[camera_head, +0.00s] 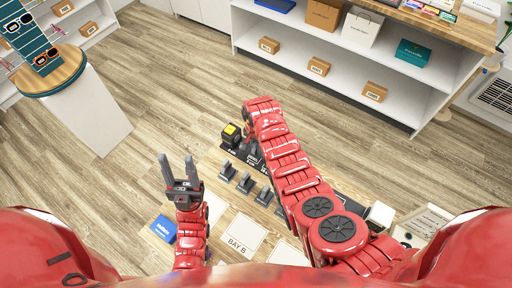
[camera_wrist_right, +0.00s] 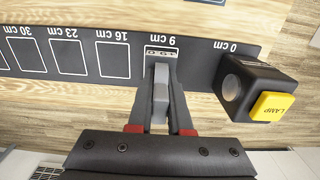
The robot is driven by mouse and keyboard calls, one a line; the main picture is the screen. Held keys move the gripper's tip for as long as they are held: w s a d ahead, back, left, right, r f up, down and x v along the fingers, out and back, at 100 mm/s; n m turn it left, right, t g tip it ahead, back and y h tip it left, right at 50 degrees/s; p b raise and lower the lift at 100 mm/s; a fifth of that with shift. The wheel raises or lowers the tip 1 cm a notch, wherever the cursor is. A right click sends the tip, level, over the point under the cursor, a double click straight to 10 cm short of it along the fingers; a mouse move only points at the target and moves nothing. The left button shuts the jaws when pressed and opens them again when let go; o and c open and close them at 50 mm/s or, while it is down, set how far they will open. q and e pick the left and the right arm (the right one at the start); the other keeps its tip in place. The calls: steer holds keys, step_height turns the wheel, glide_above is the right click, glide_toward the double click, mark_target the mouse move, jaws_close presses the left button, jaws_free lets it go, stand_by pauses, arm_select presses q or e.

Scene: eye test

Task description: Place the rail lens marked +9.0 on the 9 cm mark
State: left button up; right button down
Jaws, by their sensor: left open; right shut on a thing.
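My right gripper (camera_wrist_right: 161,75) is shut on a grey rail lens holder (camera_wrist_right: 160,108) in the right wrist view. The held piece is at the 9 cm mark (camera_wrist_right: 162,51) of the dark rail (camera_wrist_right: 200,62). I cannot read a marking on it, nor tell whether it touches the rail. The head view shows the rail (camera_head: 240,159) too, but my right arm hides the right gripper there. Several grey lens holders (camera_head: 227,170) stand in a row on the table. My left gripper (camera_head: 176,160) is open and empty, left of that row.
A black lamp with a yellow top (camera_wrist_right: 272,106) stands at the 0 cm end; it also shows in the head view (camera_head: 231,136). The 16 cm outline (camera_wrist_right: 114,57) looks empty. A blue box (camera_head: 164,228) and a BAY B card (camera_head: 243,236) lie at the near side.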

steer(key=shift+f, duration=0.2)
steer(key=c, duration=0.8)
jaws_free()
steer(key=shift+c, duration=0.2)
steer(key=shift+r, duration=0.25)
